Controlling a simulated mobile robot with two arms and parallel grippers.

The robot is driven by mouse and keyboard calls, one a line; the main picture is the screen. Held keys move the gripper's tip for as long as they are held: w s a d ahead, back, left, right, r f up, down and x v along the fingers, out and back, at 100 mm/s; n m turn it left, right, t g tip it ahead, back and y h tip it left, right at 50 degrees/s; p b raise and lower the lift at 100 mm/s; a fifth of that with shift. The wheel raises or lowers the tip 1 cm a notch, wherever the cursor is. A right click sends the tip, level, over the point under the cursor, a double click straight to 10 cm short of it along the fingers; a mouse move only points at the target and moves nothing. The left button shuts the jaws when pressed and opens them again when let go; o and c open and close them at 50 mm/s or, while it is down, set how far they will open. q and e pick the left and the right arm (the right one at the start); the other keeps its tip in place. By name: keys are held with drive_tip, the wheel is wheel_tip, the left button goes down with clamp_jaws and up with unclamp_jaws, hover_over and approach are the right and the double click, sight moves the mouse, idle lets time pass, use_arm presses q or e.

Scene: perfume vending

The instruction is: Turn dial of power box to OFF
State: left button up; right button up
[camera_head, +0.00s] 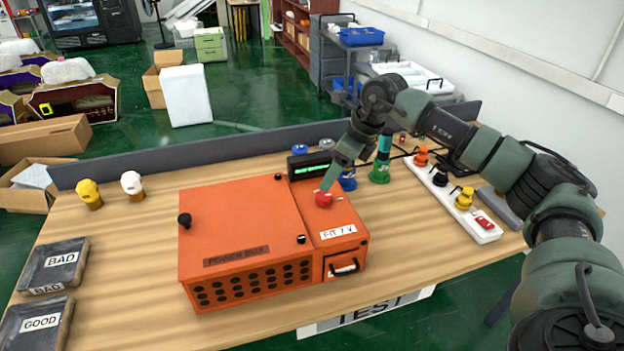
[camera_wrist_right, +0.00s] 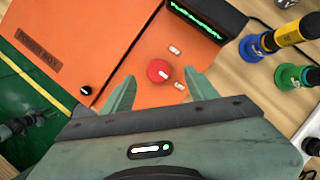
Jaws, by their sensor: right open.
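The orange power box (camera_head: 240,235) stands on the wooden table in the head view. Its red dial (camera_head: 324,198) sits on the top of the right-hand section, between small white labels. My left gripper is not in view.
A black display (camera_head: 308,165) with green digits stands behind the box. A blue and a green holder (camera_head: 380,172) stand nearby. BAD and GOOD trays (camera_head: 55,265) lie at the left.

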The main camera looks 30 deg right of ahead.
sight(325, 196)
drive_tip(key=shift+s+d, duration=0.1)
drive_tip(key=shift+d, duration=0.15)
drive_tip(key=shift+s+a+f+p, duration=0.35)
drive_tip(key=shift+s+f+p, duration=0.2)
drive_tip(key=shift+f, duration=0.2)
drive_tip(key=p+x, duration=0.1)
drive_tip(key=x, duration=0.1)
drive_tip(key=shift+w+a+f, duration=0.1)
drive_tip(key=shift+w+f, duration=0.05)
drive_tip(key=shift+f, duration=0.15)
drive_tip(key=shift+w+a+f, duration=0.15)
drive_tip(key=shift+w+f, duration=0.55)
drive_tip(key=shift+f, duration=0.3)
drive_tip(key=shift+s+f, duration=0.1)
drive_tip(key=shift+f, duration=0.05)
clamp_jaws()
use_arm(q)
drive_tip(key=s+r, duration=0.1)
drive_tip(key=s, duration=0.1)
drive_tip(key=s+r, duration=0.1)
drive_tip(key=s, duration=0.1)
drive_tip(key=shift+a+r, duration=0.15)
